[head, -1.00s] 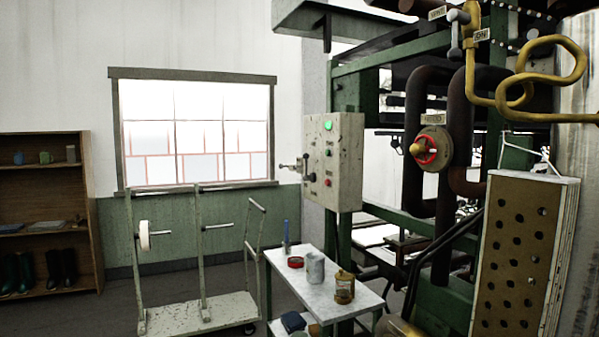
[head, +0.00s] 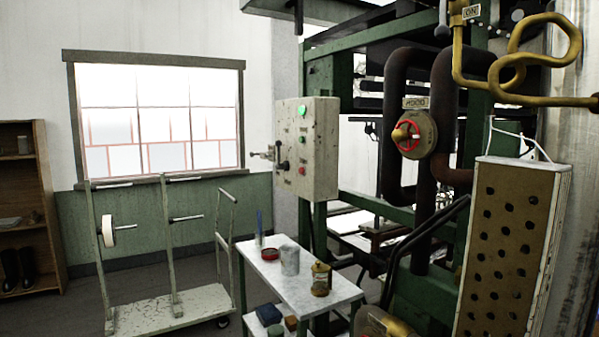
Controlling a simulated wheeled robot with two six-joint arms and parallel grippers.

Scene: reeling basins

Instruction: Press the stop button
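A pale, worn control box (head: 318,160) is mounted on the green machine frame near the middle of the head view. Its face carries a lit green lamp (head: 302,111), a small red button (head: 302,171) low down, and a darker green or grey control between them. A lever with a dark knob sticks out from its left side. The labels on the box are too small to read, so I cannot tell for sure which control is the stop button. Neither of my grippers shows in the view.
A small white table (head: 262,268) with a tin, a cup and a red roll stands below the box. A wheeled rack (head: 170,308) stands to the left. A red handwheel (head: 405,138), dark pipes and a perforated panel (head: 505,230) crowd the right. Grey floor shows between shelf and rack.

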